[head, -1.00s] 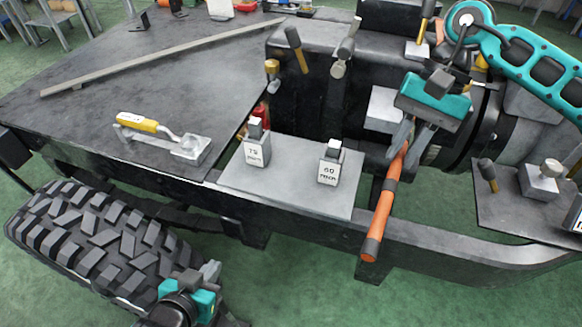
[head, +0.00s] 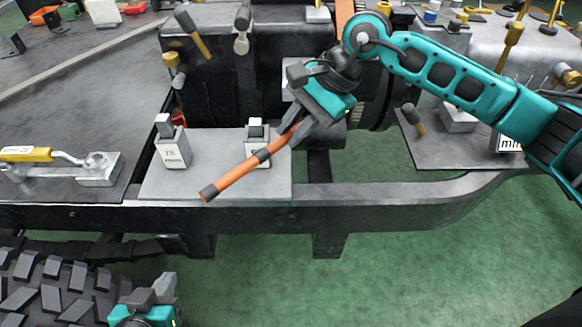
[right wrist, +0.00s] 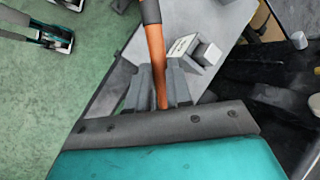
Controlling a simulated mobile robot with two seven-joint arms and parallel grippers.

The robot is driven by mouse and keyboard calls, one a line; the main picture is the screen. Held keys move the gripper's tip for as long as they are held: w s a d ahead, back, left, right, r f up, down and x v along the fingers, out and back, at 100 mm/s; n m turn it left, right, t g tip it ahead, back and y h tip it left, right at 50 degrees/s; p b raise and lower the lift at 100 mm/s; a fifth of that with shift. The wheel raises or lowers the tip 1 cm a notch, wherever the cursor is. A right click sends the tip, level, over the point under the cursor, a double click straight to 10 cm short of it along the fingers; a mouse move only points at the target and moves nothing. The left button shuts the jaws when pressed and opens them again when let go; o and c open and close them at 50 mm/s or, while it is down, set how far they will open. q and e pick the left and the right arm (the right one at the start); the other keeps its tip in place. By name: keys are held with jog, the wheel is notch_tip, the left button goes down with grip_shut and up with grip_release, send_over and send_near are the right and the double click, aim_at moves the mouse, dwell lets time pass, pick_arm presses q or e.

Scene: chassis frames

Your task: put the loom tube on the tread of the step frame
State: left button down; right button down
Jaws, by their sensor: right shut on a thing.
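The loom tube is an orange rod (head: 236,178) with dark bands and a dark end cap. My right gripper (head: 295,130) is shut on it near its upper end. In the head view the tube slants down to the left, in front of the grey plate. In the right wrist view the tube (right wrist: 156,50) runs out between the fingers of the right gripper (right wrist: 160,88). My left gripper (head: 155,290) is low at the left by the tyre, away from the tube; its finger gap is unclear. I cannot identify the step frame or its tread for certain.
The grey plate (head: 215,188) carries a block marked 75 (head: 172,148) and another block (head: 256,133) partly behind the tube. A yellow-handled tool (head: 28,154) lies at left. A dark rail (head: 400,212) runs along the front. Green floor (head: 400,270) is clear at lower right.

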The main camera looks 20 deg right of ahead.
send_over(284, 180)
jog(key=d, duration=0.2)
jog(key=f, duration=0.6)
jog(key=shift+s+f, duration=0.15)
jog(key=shift+s, duration=0.05)
notch_tip(284, 180, down, 4)
jog(key=shift+f+b, duration=0.25)
jog(key=shift+b, duration=0.25)
jog(key=shift+f, duration=0.15)
jog(key=c, duration=1)
grip_release()
jog(key=shift+c, duration=0.2)
jog(key=shift+r, duration=0.2)
